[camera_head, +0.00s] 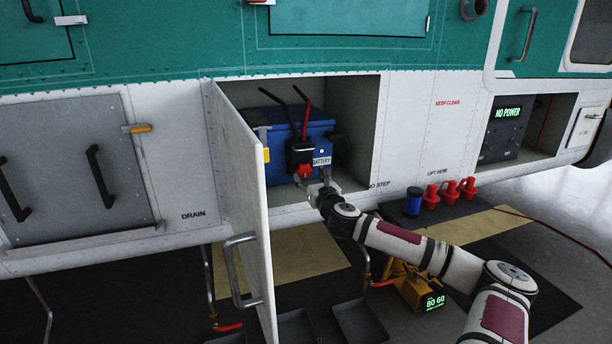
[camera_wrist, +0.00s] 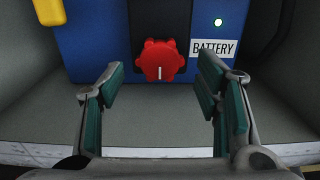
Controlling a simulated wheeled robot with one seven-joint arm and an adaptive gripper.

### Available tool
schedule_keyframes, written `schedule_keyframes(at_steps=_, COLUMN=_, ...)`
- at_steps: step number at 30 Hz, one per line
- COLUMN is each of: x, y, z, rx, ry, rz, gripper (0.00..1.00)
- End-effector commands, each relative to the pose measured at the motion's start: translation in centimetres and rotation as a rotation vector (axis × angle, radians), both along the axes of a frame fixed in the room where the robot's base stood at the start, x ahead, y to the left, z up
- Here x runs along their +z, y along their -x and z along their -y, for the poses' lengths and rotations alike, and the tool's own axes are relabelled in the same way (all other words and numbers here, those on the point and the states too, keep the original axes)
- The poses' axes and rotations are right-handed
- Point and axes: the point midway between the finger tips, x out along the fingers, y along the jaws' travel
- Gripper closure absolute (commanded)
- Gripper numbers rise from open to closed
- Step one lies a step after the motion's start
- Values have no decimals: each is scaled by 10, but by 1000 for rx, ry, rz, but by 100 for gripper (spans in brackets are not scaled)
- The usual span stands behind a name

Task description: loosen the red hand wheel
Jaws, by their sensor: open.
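The red hand wheel (camera_wrist: 160,60) is a small lobed knob with a white line that stands upright. It sits on a black fitting on the front of the blue battery (camera_wrist: 100,42). In the head view the wheel (camera_head: 305,171) shows just beyond my gripper (camera_head: 318,188), low in the open bay. In the wrist view my gripper (camera_wrist: 160,92) is open, with one finger to each side and below the wheel. The fingers are apart from the wheel, and nothing is between them. A BATTERY label (camera_wrist: 214,48) and a lit green lamp (camera_wrist: 218,22) are right of the wheel.
The open bay door (camera_head: 240,190) stands left of my gripper. The bay's right wall (camera_head: 352,130) and floor (camera_wrist: 160,118) bound the space. Black and red cables (camera_head: 304,110) rise above the battery. A yellow jack-like unit (camera_head: 415,290) and red fittings (camera_head: 450,192) stand outside on the floor.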

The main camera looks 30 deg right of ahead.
Motion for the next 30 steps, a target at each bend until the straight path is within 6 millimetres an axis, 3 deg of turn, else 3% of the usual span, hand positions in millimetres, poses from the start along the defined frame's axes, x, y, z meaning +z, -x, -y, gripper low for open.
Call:
schedule_keyframes(at_steps=7, x=0, y=-29, z=8, rx=0, ry=2, rz=-1, gripper=42)
schedule_keyframes(at_steps=18, x=0, y=-34, z=9, rx=1, ry=1, rz=1, gripper=42)
schedule_keyframes(at_steps=19, x=0, y=-34, z=9, rx=1, ry=1, rz=0, gripper=44)
schedule_keyframes(at_steps=25, x=0, y=-34, z=9, rx=1, ry=1, rz=0, gripper=89)
schedule_keyframes(at_steps=30, x=0, y=-34, z=9, rx=1, ry=4, rz=-1, gripper=89)
